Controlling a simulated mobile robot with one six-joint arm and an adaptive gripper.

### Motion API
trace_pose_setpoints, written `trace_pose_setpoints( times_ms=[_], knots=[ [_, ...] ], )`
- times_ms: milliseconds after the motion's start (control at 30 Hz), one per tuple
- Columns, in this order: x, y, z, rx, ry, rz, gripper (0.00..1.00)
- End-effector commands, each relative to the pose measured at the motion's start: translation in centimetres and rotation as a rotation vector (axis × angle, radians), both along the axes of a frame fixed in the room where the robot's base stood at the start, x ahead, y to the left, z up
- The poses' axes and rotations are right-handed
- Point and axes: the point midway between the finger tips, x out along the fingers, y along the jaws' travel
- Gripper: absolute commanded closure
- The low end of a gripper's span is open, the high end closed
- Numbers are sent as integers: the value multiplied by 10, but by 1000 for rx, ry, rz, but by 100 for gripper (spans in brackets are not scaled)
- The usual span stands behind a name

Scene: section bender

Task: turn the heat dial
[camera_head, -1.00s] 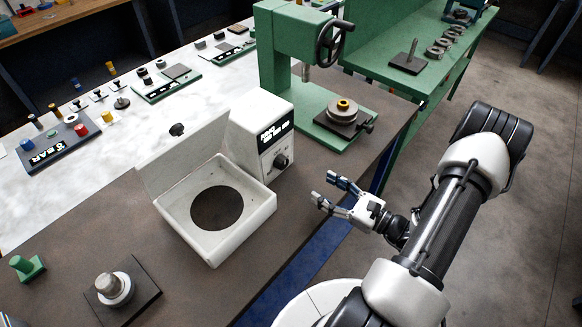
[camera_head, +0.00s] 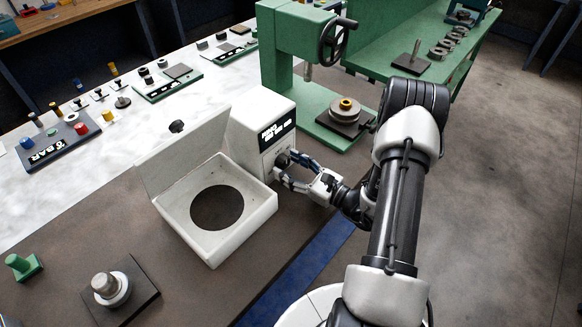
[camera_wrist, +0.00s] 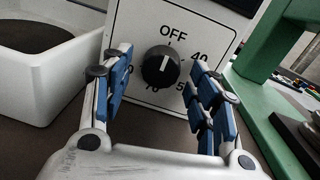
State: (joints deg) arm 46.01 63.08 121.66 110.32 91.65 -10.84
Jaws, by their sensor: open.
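The heat dial (camera_wrist: 161,66) is a round black knob with a white pointer line on the front of a white control box (camera_head: 262,116). In the wrist view its pointer points up, slightly right, close to the OFF mark. Numbers ring it, some hidden behind my fingers. My gripper (camera_wrist: 163,88) is open, with one blue-padded finger on each side of the dial in that view. In the head view my gripper (camera_head: 282,171) is at the box front and partly covers the dial. I cannot tell whether the fingers touch it.
A white open-lidded box with a round dark opening (camera_head: 262,212) stands left of the control box. A green press (camera_head: 283,60) with a handwheel stands behind to the right. A dark plate with a post (camera_head: 143,290) lies at the front left. Bare brown tabletop lies between.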

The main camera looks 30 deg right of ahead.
Motion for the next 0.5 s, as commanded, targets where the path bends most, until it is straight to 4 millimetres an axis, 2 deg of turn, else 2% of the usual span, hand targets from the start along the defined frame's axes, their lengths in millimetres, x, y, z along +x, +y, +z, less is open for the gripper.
trace_pose_setpoints(
  times_ms=[67,500],
  knots=[
    [0,0,0,0,0,0,46],
    [0,0,0,-1,0,0,76]
  ],
)
